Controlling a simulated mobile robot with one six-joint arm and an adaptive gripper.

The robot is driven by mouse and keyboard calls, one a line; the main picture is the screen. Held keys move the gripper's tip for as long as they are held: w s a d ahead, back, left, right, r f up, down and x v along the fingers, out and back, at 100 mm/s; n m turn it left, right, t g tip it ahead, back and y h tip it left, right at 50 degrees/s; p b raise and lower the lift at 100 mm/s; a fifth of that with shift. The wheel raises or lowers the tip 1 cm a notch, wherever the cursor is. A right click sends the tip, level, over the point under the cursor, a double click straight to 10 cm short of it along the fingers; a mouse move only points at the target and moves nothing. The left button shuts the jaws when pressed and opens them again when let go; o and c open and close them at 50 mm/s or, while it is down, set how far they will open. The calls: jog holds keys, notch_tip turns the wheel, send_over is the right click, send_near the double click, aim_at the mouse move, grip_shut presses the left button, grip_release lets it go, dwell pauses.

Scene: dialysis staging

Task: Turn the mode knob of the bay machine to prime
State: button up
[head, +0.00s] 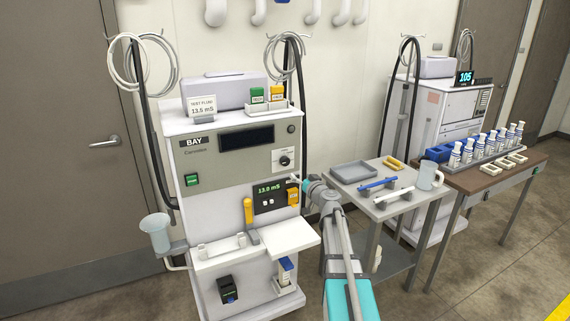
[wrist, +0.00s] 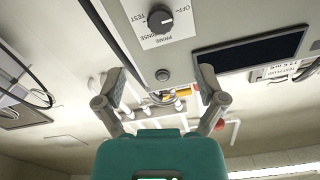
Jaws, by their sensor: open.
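The bay machine (head: 225,230) is a white cabinet with a grey upper panel. Its black mode knob (head: 285,160) sits on a white plate at the right of that panel. In the wrist view the picture is turned over, and the knob (wrist: 160,18) is at the top with the words OFF, TEST, PRIME and RINSE around it. I cannot tell surely which word it points to. My gripper (wrist: 160,87) is open and empty, its fingers apart and clear of the knob. In the head view my gripper (head: 300,182) is below and right of the knob, partly hidden by my arm.
A dark display (head: 246,137) is left of the knob, and a small readout (head: 270,196) with yellow clips is below. A white shelf (head: 285,238) juts out lower. A trolley (head: 395,205) with a tray and tools stands right. A hose pole (head: 305,110) rises behind.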

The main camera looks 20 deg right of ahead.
aim_at(286, 162)
jog(key=w, duration=1.2)
jog(key=shift+w+a, duration=0.25)
jog(key=shift+w, duration=0.1)
jog(key=c, duration=1.1)
